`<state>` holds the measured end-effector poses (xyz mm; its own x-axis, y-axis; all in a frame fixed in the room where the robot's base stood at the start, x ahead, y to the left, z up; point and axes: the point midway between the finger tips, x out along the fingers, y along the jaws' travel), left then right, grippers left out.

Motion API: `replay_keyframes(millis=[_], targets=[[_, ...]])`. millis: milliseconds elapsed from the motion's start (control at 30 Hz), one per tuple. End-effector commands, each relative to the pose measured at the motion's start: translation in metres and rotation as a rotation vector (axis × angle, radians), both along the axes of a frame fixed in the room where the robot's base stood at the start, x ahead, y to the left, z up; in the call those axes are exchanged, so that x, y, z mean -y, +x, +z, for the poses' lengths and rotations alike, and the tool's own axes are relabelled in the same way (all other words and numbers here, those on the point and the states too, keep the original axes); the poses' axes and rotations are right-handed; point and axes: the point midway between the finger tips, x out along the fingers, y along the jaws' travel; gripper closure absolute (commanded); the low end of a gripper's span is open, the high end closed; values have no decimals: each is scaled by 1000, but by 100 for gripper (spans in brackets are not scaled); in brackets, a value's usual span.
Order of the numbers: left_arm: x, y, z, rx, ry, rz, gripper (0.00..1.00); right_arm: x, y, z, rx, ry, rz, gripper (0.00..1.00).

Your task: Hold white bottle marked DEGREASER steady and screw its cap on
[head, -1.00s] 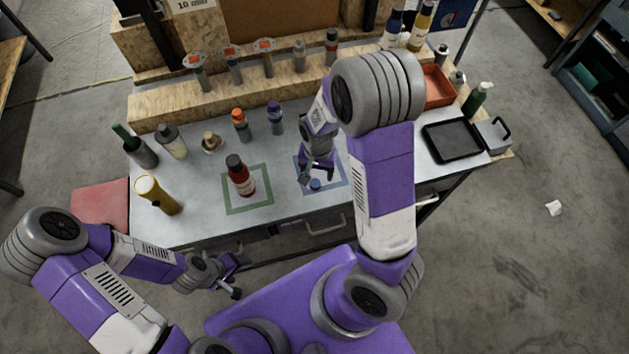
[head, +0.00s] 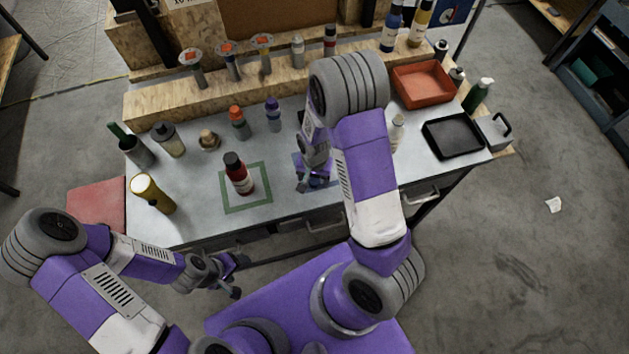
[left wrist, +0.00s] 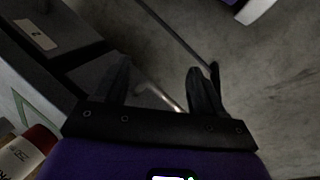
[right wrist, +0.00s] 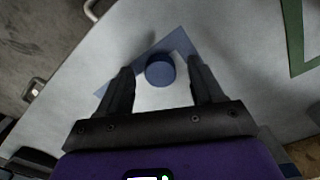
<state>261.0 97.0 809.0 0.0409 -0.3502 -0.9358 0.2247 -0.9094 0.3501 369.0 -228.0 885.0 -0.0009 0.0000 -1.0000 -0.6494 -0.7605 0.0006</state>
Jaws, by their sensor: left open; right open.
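A small blue cap (right wrist: 160,72) lies on a blue-marked square (right wrist: 182,42) on the bench. My right gripper (head: 316,186) is open above it, and in the right wrist view the cap shows between its spread fingers. A whitish bottle (head: 397,133) stands right of my right arm, partly hidden by it. Its label is too small to read, so I cannot tell whether it is the DEGREASER bottle. My left gripper (head: 237,277) is open and empty, low in front of the bench.
Several bottles stand at the bench's left and back. A black tray (head: 453,137) and a red bin (head: 422,84) are at the right. The front middle is mostly clear.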

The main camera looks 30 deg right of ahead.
Motion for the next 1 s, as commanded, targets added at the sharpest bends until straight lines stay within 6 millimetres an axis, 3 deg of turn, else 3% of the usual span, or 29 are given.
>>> replay_keyframes(millis=[300,700,1000], targets=[[0,0,0,0,0,0,30,0,0,0,1,0,1,34],[0,0,0,0,0,0,30,0,0,0,1,1,1,92],[0,0,2,0,0,0,30,0,1,7,2,-1,1,93]])
